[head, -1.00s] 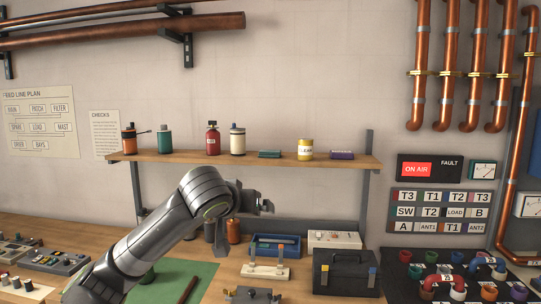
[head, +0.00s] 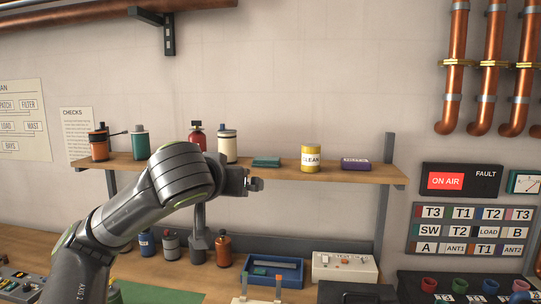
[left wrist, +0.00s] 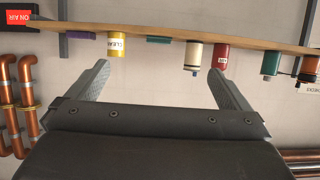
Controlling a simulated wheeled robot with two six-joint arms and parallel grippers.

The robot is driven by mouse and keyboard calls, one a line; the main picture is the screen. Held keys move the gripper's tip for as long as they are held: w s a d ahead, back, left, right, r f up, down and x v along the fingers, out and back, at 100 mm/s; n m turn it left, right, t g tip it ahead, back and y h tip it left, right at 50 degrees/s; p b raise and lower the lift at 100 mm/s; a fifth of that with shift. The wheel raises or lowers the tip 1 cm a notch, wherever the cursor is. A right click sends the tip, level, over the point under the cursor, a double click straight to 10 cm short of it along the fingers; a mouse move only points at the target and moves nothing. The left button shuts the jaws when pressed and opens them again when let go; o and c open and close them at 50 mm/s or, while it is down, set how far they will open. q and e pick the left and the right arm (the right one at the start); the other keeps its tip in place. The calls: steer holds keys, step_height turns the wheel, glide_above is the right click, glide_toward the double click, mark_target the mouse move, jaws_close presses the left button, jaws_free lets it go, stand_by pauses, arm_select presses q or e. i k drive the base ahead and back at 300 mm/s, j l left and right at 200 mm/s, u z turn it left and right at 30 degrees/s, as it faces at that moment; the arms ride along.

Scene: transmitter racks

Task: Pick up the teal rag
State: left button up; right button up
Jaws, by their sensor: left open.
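The teal rag (head: 266,161) lies folded and flat on the wooden wall shelf (head: 380,173), between a cream canister and a yellow tin. My left gripper (head: 256,184) shows just below the rag in the head view, in front of the shelf's front edge, and is not touching the rag. In the left wrist view, which is upside down, the rag (left wrist: 159,40) shows on the shelf, beyond and between the spread fingers of my left gripper (left wrist: 159,74). The gripper is open and empty. My right gripper is not in view.
The yellow CLEAN tin (head: 311,159) and a purple box (head: 355,164) stand right of the rag. The cream canister (head: 228,147) and a red extinguisher-like bottle (head: 197,136) stand left. Below are a blue tray (head: 292,281) and a tester box (head: 345,268) on the bench.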

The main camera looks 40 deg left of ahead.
mark_target(259, 161)
steer(key=i+j, duration=0.75)
steer(key=i, duration=0.15)
